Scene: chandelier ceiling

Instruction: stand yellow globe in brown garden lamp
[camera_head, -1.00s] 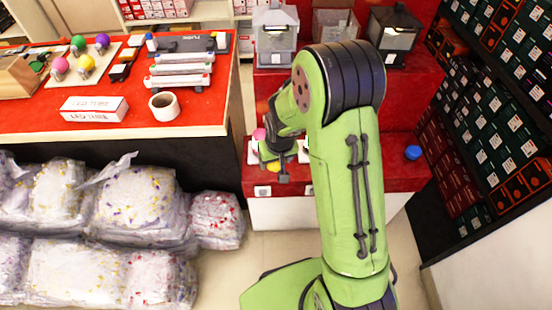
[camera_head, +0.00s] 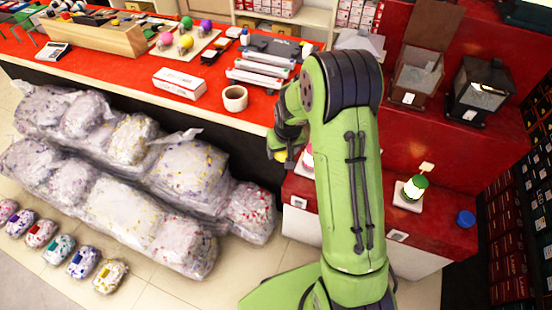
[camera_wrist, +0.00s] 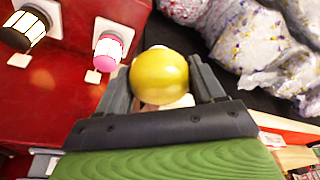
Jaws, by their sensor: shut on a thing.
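My gripper (camera_wrist: 164,82) is shut on a yellow globe (camera_wrist: 160,76), which sits between its two fingers in the wrist view. In the head view, the globe (camera_head: 281,156) shows only in part beside my gripper (camera_head: 284,150), left of the red stand. The brown garden lamp (camera_head: 405,76) stands on the upper red step at the right, with its lid raised and a clear-sided body. It is well apart from my gripper. A black lamp (camera_head: 483,88) stands right of it. A pale lamp (camera_head: 372,42) is mostly hidden behind my arm.
The lower red step holds a green-and-white lantern (camera_head: 410,190), a pink-and-white one (camera_wrist: 108,48) and a blue lid (camera_head: 466,218). The red counter (camera_head: 130,62) carries a tape roll (camera_head: 235,98), a white box (camera_head: 180,83) and a tray of coloured globes. Plastic-wrapped bags (camera_head: 140,200) crowd the floor at left.

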